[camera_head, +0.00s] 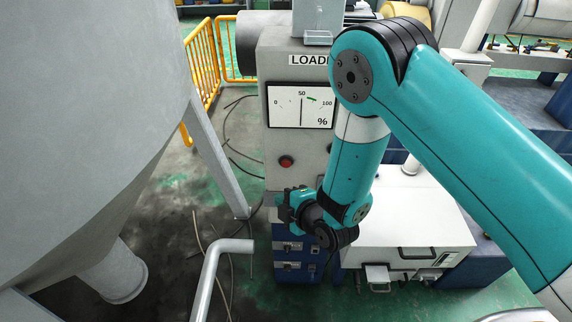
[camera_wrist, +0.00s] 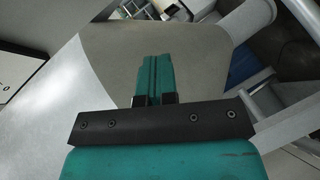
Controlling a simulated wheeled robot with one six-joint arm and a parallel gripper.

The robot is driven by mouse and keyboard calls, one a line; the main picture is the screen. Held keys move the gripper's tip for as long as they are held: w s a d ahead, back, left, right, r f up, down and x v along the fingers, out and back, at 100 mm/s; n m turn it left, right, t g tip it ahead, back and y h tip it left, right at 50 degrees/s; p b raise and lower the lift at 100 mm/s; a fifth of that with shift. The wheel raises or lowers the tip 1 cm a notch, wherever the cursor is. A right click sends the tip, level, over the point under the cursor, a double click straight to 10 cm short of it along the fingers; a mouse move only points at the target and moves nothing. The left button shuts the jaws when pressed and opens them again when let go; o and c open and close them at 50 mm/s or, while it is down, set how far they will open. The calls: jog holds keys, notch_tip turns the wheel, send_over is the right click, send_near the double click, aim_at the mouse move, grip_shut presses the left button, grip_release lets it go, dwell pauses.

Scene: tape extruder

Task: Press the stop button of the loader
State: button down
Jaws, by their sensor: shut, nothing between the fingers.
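The loader (camera_head: 275,150) is a grey upright cabinet with a "LOADER" label partly covered by my arm. Its white percentage gauge (camera_head: 301,105) has a needle near 50. A red round button (camera_head: 286,161) sits below the gauge at the left of the panel; any button further right is hidden behind my teal arm. My gripper (camera_head: 287,206) is in front of the cabinet, lower than the red button and apart from it. In the wrist view my gripper (camera_wrist: 150,75) has its teal fingers together, with nothing between them. No button can be made out in the wrist view.
A large grey tank (camera_head: 90,110) with slanted legs fills the left. A grey bent pipe (camera_head: 212,275) rises in front of the loader. A white box machine (camera_head: 405,235) stands to the right.

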aim_at(286, 163)
jog(key=w+b, duration=0.4)
jog(key=w, duration=0.4)
jog(key=shift+w+d, duration=0.15)
jog(key=shift+w, duration=0.2)
dwell(1.8)
jog(key=shift+w+b, duration=0.4)
jog(key=shift+b, duration=0.25)
jog(key=shift+w+b, duration=0.4)
jog(key=shift+w, duration=0.1)
dwell(0.3)
dwell(0.4)
jog(key=shift+s, duration=0.95)
